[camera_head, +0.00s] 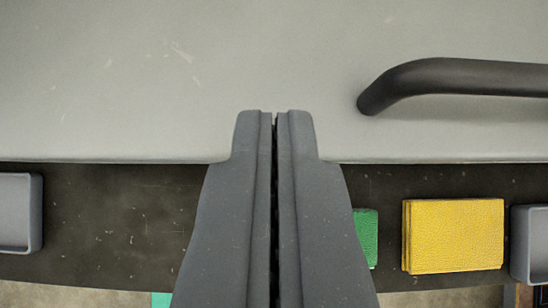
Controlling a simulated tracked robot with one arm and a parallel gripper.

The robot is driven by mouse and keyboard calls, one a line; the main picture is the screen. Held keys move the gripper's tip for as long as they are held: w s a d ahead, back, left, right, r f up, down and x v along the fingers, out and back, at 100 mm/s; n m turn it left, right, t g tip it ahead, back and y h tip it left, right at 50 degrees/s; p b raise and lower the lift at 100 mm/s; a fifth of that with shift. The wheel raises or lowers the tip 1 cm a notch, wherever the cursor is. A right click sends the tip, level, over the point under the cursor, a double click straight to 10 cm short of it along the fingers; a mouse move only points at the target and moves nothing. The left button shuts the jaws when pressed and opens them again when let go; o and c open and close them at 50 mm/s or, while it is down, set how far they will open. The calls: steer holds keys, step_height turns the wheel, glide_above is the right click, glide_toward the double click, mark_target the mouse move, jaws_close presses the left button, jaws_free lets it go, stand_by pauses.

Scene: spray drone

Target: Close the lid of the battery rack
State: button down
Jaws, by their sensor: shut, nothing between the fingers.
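A large light grey panel (150,80) with light scratches fills the upper half of the view; it looks like the lid of the battery rack. A black bar handle (460,77) is fixed to it at the upper right. My gripper (274,118) is shut and empty in the middle, its fingertips overlapping the panel's lower edge in the picture, left of the handle. I cannot tell whether the fingertips touch the panel. The lid's hinge and the rest of the rack are not clearly visible, so I cannot tell how far it stands open.
Below the panel edge runs a dark strip (110,222). On it are a yellow block (453,236), a green block (367,238) partly behind my gripper, and grey trays at the left (18,214) and right (532,240) edges.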

steer(key=shift+f, duration=0.6)
steer(key=f+t+b, duration=0.1)
steer(key=b, duration=0.1)
steer(key=f+t+b, duration=0.1)
steer(key=b, duration=0.1)
steer(key=shift+s+a+f, duration=0.1)
steer(key=shift+s, duration=0.2)
steer(key=shift+f, duration=0.1)
